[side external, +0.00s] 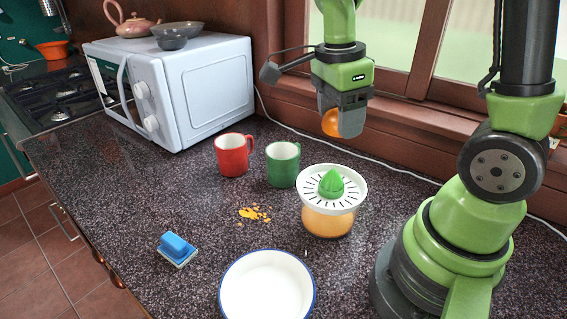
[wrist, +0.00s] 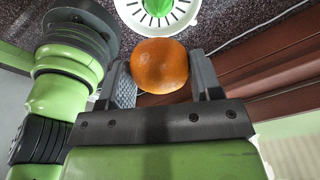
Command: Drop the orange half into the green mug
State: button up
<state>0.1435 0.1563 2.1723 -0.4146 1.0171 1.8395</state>
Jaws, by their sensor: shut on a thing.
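My gripper (side external: 342,121) is shut on the orange half (side external: 331,122) and holds it in the air above the counter. The wrist view shows the orange half (wrist: 160,65) between the two fingers (wrist: 162,80), its rounded peel facing the camera. The green mug (side external: 282,164) stands upright on the counter, below and to the left of my gripper in the side view, with its opening up. The inside bottom of the mug is hidden. The mug does not show in the wrist view.
A red mug (side external: 232,155) stands just left of the green mug. A juicer (side external: 330,200) with a green cone stands to its right. A white bowl (side external: 267,288), a blue sponge (side external: 176,248) and orange crumbs (side external: 254,214) lie in front. A microwave (side external: 180,90) stands behind left, windows behind right.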

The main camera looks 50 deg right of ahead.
jog(key=shift+w, duration=0.1)
jog(key=shift+w+d, duration=0.15)
jog(key=shift+w, duration=0.2)
jog(key=w+d+f, duration=0.1)
jog(key=w+d, duration=0.2)
jog(key=w, duration=0.4)
jog(key=w+d+f, duration=0.1)
jog(key=w+d, duration=0.3)
jog(key=w, duration=0.3)
notch_tip(320, 180, down, 6)
jog(key=shift+w+a+f, duration=0.15)
jog(key=shift+w+a, duration=0.05)
jog(key=shift+w, duration=0.05)
jog(key=o, duration=1)
